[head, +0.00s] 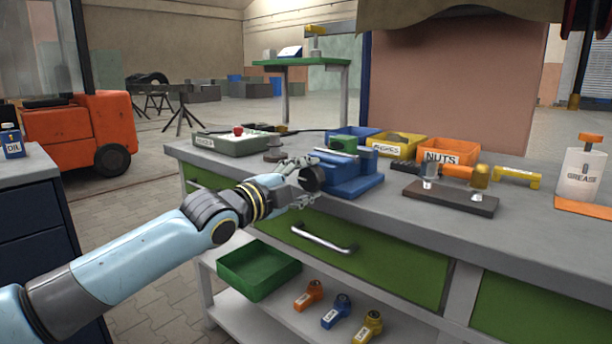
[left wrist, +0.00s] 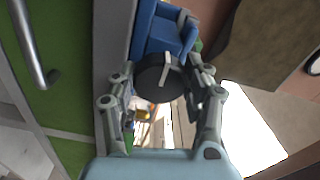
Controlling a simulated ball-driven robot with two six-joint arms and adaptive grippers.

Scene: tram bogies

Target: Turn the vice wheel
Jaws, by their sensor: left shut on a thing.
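A blue vice (head: 350,184) stands at the front edge of the grey workbench, with a green block (head: 343,144) at its top. Its dark round wheel (head: 312,179) faces left, towards my left arm. In the left wrist view the wheel (left wrist: 155,82) is a black disc with a pale bar across its face, in front of the blue vice body (left wrist: 160,32). My left gripper (head: 306,181) is shut on the wheel, one finger on each side of it. The gripper (left wrist: 160,88) also shows in the left wrist view. My right gripper is out of view.
The workbench (head: 400,211) carries an orange nuts bin (head: 447,152), a yellow bin (head: 397,145), a dark board (head: 450,198) with metal parts and a grease bottle (head: 582,172). A drawer handle (head: 323,240) sticks out below the vice. A green tray (head: 258,269) lies on the lower shelf.

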